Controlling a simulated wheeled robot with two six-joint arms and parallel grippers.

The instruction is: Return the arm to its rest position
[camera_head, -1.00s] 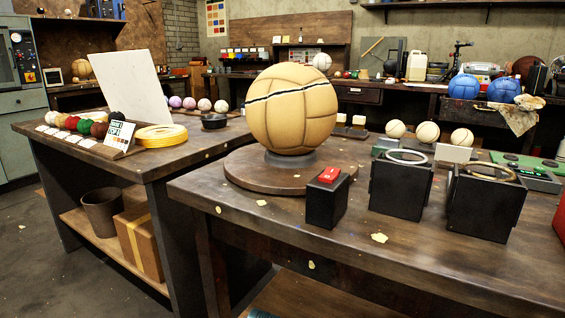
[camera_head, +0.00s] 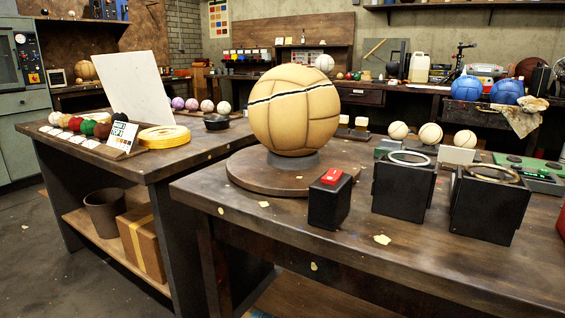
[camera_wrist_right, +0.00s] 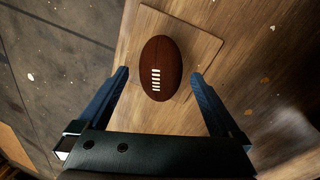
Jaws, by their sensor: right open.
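My right gripper (camera_wrist_right: 160,82) shows only in the right wrist view. Its two blue fingers are spread apart, with nothing held between them. Beyond the fingertips, a brown leather football (camera_wrist_right: 161,68) with white laces lies on a square wooden board (camera_wrist_right: 205,48). The ball shows between the fingers in the picture; I cannot tell its exact distance from them. Neither arm shows in the head view, and my left gripper is in no view.
A large tan ball (camera_head: 295,125) sits on a round wooden stand (camera_head: 250,172) on the near bench (camera_head: 440,262). A black block with a red top (camera_head: 330,198) and two black boxes (camera_head: 402,188) stand beside it.

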